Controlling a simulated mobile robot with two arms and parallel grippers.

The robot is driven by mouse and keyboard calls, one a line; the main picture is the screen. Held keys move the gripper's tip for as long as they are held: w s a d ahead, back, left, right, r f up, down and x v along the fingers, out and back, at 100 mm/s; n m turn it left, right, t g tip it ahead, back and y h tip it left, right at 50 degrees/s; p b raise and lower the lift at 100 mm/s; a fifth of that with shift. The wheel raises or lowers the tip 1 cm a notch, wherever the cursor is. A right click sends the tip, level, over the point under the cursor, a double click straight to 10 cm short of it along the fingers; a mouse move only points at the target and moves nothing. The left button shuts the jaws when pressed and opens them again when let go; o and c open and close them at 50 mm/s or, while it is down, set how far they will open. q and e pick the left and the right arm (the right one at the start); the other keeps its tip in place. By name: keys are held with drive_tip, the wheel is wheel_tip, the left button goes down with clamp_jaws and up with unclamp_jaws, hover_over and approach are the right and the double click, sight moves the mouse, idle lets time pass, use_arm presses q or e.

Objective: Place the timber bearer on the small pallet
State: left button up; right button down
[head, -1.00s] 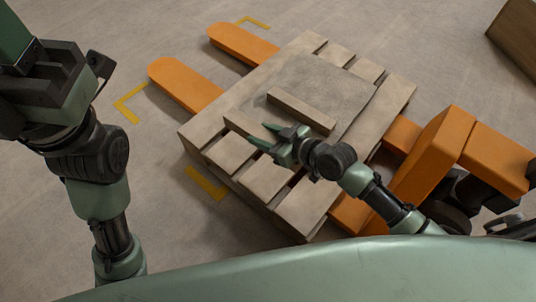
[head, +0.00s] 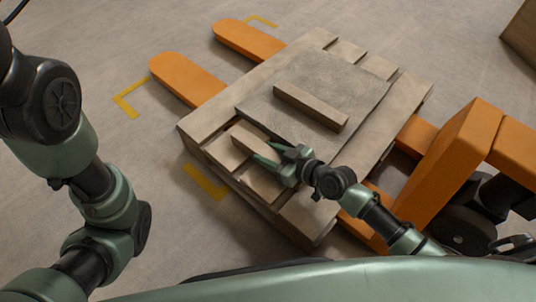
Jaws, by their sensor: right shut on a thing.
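The small pallet (head: 218,106) rests on the orange forks, with a grey sheet on its top. One timber bearer (head: 310,106) lies on the sheet. My right gripper (head: 262,151) is shut on a second short timber bearer (head: 244,137) at the near left part of the pallet, beside the sheet. The gripper hides part of this bearer. I cannot tell whether the held bearer touches the slats. My left arm is at the left edge, away from the pallet, and its gripper is out of view.
An orange pallet truck (head: 458,160) stands at the right, and its forks (head: 185,78) stick out past the pallet's far left side. Yellow corner marks (head: 127,106) lie on the floor. A brown box-like thing (head: 522,38) is at the top right. The floor at left is clear.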

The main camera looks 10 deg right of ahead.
drive_tip(key=c, duration=0.8)
unclamp_jaws()
drive_tip(key=shift+f, duration=0.1)
